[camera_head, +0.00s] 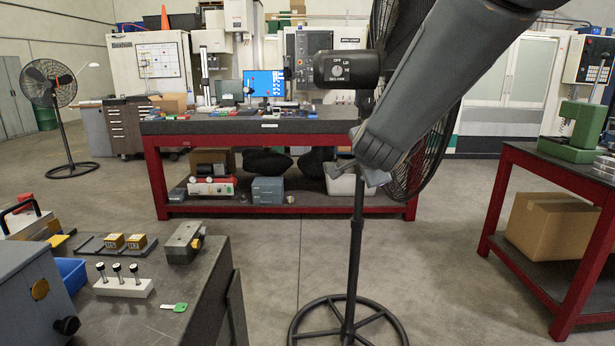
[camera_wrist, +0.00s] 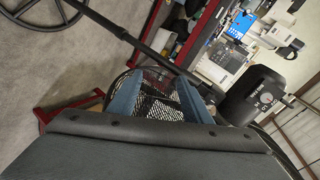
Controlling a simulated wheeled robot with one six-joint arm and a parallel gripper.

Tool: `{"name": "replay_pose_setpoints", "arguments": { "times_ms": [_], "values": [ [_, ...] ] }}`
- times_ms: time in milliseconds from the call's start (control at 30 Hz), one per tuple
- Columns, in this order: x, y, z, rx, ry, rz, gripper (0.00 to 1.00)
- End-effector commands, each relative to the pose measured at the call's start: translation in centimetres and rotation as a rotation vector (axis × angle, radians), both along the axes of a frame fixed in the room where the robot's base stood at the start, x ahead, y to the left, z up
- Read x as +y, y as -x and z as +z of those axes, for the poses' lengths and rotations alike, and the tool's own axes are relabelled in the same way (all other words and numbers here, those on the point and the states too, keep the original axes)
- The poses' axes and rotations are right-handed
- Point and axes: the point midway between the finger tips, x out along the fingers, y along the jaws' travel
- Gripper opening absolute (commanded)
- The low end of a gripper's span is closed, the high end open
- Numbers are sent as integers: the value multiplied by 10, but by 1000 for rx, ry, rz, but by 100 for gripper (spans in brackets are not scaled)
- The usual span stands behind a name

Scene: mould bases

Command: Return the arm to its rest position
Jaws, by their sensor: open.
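My arm (camera_head: 440,90) reaches in from the upper right of the head view, angled down and left. My gripper (camera_head: 372,185) is at its lower end, in front of the black standing fan in the picture. In the wrist view my gripper (camera_wrist: 158,92) shows two blue-grey fingers, apart, with nothing held between them. Fan mesh shows behind the gap. Whether the gripper touches the fan I cannot tell.
The fan's motor housing (camera_head: 347,69) and pole (camera_head: 356,240) stand close to my arm. A dark bench (camera_head: 205,285) at lower left bears a white block with pins (camera_head: 124,287) and a green key-like tag (camera_head: 174,307). A red-framed table (camera_head: 160,180) stands behind.

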Motion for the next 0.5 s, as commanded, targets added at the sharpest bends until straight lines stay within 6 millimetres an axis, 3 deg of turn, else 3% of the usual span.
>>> {"name": "replay_pose_setpoints", "arguments": {
  "times_ms": [167, 300, 500],
  "values": [
    [2, 67, -75, 264, 220, 267, 45],
    [-5, 144, -134, 497, 392, 522, 45],
    [-29, 259, -190, 787, 562, 863, 45]
  ]
}}
